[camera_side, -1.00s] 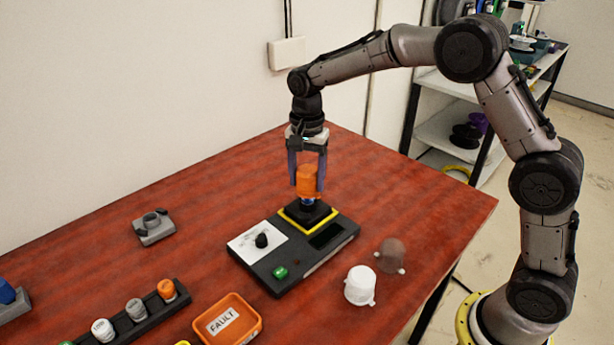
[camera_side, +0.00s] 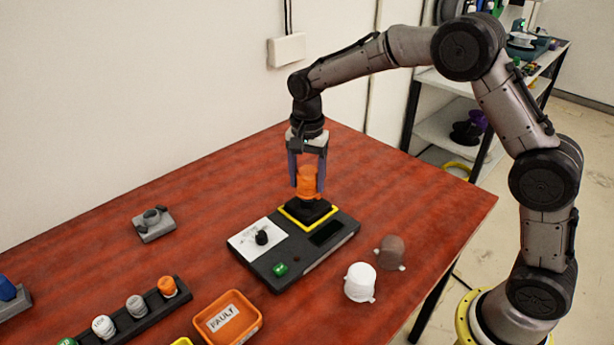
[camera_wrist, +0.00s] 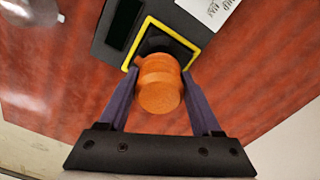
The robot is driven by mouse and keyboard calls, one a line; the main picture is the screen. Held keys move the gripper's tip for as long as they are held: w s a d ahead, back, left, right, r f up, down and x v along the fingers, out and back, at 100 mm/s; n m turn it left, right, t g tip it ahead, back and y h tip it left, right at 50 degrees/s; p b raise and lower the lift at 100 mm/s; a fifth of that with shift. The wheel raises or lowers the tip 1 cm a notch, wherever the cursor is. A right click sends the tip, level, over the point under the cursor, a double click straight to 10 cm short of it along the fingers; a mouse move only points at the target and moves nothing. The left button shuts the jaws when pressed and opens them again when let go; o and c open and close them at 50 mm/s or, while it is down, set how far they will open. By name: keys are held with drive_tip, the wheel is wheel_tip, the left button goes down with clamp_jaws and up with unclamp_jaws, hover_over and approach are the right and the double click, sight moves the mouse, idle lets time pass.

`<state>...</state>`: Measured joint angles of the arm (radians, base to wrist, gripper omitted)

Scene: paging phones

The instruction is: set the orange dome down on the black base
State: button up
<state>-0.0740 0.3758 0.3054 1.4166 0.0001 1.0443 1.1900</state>
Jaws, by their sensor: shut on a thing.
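The orange dome (camera_side: 307,181) is held upright between the two fingers of my gripper (camera_side: 307,188). It sits directly over the black base (camera_side: 307,212), which has a yellow square border and is part of a dark test unit. In the side view the dome's lower edge appears to meet the top of the base; whether it is fully seated I cannot tell.
The dark unit (camera_side: 290,268) has a white panel with a black knob (camera_side: 262,237) and a green button (camera_side: 280,269). An orange FAULT tray (camera_side: 250,337) and a dome rack (camera_side: 136,325) lie in front.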

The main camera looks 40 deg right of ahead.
sight(307, 172)
drive_tip(key=shift+f, duration=1.75)
idle(1.7)
drive_tip(key=o, duration=1.4)
drive_tip(key=shift+o, duration=0.2)
drive_tip(key=shift+r, duration=3.25)
drive_tip(key=shift+r, duration=0.1)
